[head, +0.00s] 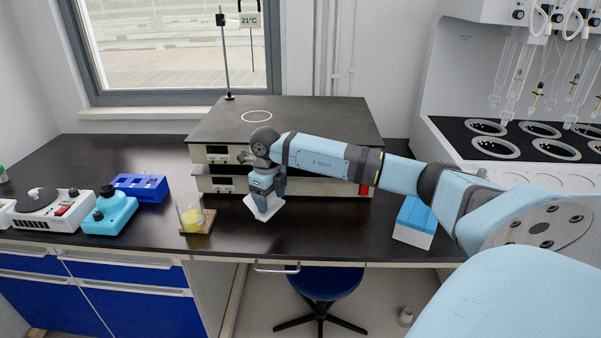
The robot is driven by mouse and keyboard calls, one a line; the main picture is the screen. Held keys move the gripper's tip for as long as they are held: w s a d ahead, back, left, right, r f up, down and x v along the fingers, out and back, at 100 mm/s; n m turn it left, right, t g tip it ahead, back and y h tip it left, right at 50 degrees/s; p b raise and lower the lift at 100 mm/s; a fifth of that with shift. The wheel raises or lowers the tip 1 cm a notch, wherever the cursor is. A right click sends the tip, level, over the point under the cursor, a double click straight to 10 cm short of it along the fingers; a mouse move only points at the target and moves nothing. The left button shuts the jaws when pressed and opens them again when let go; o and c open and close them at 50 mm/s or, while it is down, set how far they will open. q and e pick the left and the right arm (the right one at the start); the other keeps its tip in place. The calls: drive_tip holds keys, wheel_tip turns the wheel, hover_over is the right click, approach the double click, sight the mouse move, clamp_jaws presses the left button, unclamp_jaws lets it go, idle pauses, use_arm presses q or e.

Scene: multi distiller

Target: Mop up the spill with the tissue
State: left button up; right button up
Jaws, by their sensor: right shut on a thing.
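My right gripper (265,194) points down over the dark bench top, shut on a white tissue (263,209). The tissue is at the front part of the bench, right of the beaker; I cannot tell whether it touches the surface. I see no clear spill; any liquid beneath the tissue is hidden. A blue and white tissue box (414,222) stands at the right, partly behind my right arm. My left gripper is not in view.
A glass beaker (190,214) with yellow liquid stands on a wooden coaster left of my right gripper. Hotplate units (330,130) stand behind. A blue tube rack (140,187) and small lab devices (110,213) are at the left. Bench between gripper and tissue box is clear.

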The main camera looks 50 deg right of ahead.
drive_tip(key=shift+r, duration=0.25)
wheel_tip(320, 180, up, 4)
drive_tip(key=p, duration=0.3)
drive_tip(key=shift+r, duration=0.1)
drive_tip(key=shift+r+p, duration=1.15)
drive_tip(key=shift+r, duration=0.75)
